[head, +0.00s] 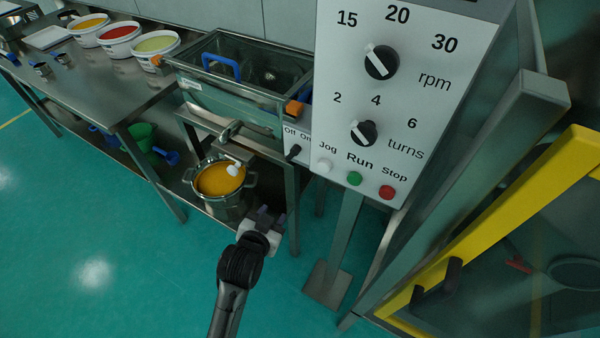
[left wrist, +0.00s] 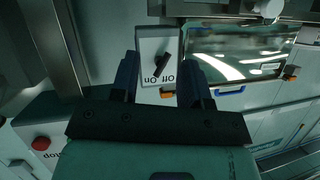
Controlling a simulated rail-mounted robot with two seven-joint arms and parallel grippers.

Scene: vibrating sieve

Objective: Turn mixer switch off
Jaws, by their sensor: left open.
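The Off/On switch (head: 294,151) is a small black lever on a pale box at the right end of the sieve machine (head: 245,95). In the left wrist view the switch (left wrist: 164,66) appears upside down, its lever slanted, with the Off and On labels below it. I cannot tell for sure which label it points to. My left gripper (head: 265,220) is open and empty, below the switch in the head view and apart from it. In the left wrist view the open fingers (left wrist: 157,82) frame the switch box. My right gripper is out of view.
A control panel (head: 395,110) with knobs and Jog, Run and Stop buttons stands right of the switch. A steel pot (head: 205,205) with orange contents sits on the lower shelf. A yellow-framed guard (head: 490,225) is at the right. Tubs (head: 120,38) stand on the left bench.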

